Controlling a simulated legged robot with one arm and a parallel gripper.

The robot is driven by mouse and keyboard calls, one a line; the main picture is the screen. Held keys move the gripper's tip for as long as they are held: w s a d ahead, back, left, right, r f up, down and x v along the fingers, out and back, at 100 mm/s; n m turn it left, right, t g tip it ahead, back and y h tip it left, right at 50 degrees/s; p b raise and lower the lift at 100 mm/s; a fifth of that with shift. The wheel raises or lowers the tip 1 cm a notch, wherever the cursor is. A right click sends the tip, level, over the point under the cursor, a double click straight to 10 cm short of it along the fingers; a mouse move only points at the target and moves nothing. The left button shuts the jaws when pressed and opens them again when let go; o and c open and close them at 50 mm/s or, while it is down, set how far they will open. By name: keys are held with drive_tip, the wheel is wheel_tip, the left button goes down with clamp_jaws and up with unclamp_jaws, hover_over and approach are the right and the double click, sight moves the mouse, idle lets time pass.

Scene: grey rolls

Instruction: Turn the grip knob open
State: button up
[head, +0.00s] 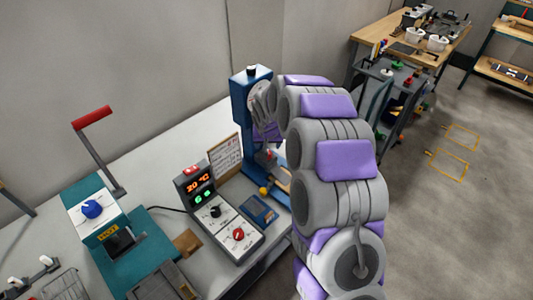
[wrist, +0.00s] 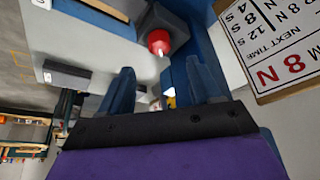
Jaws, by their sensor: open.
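My gripper (wrist: 163,84) is open in the wrist view, its two dark blue fingers spread and nothing visibly held. A red round knob (wrist: 158,42) on a dark grey block shows just beyond the fingers, apart from them. I cannot tell for sure that this is the grip knob. In the head view a red part (head: 269,154) shows low on the blue test stand (head: 240,105), beside my arm. The arm reaches over to the stand and partly hides it. The fingertips are hard to make out there.
A control box (head: 222,212) with red and green digits stands left of the stand, near a printed sign (head: 225,156). The sign also shows at right in the wrist view (wrist: 275,45). A teal press (head: 110,235) with a red-handled lever stands further left.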

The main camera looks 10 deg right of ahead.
sight(268, 150)
drive_tip(key=b+x, duration=0.1)
drive_tip(key=x, duration=0.5)
drive_tip(key=shift+s+d+f, duration=0.1)
drive_tip(key=shift+f, duration=0.05)
drive_tip(key=shift+w+a+f, duration=0.25)
drive_tip(key=shift+w+f, duration=0.05)
drive_tip(key=shift+f, duration=0.3)
drive_tip(key=shift+d, duration=0.2)
drive_tip(key=shift+c, duration=0.5)
drive_tip(key=c, duration=0.9)
